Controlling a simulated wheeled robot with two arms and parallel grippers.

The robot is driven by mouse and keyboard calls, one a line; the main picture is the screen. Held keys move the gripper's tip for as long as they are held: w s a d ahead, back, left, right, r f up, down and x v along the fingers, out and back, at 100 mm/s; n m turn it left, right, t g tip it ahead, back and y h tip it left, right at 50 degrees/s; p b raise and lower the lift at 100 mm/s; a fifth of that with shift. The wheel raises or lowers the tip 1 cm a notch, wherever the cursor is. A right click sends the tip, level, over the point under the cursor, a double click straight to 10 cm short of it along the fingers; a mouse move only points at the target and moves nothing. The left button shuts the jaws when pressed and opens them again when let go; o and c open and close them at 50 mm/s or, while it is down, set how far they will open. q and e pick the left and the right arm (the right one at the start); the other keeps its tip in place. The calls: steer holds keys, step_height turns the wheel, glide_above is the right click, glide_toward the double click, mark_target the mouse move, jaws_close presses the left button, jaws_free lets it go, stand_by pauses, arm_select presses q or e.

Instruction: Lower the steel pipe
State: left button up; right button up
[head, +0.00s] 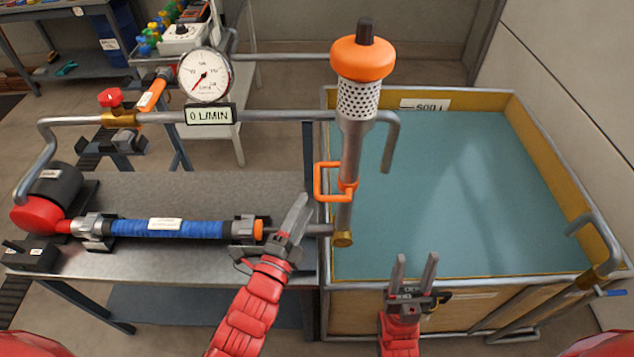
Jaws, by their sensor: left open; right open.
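The steel pipe (349,145) stands upright at the tank's near left side. Its top carries a perforated strainer (358,100) and an orange cap (363,59); its lower end meets a brass joint (342,239). An orange handle (321,181) sticks out to the left of the pipe. My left gripper (297,218) is open beside the blue hose's right end, below and left of the handle and apart from it. My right gripper (415,262) is open and empty at the tank's front rim, right of the brass joint, fingers pointing up.
The tank (551,127) of blue-green water fills the right. A workbench (200,188) on the left holds a red and black pump (40,205) and a blue hose (170,229). A grey pipe (270,116) with a gauge (204,75) and a "0 L/MIN" display crosses behind.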

mark_target(317, 179)
arm_select(q)
steer(key=p+x, duration=0.2)
steer(key=x, duration=0.6)
steer(key=shift+w+d+r, duration=0.1)
steer(key=shift+w, duration=0.2)
jaws_close()
stand_by(1.0)
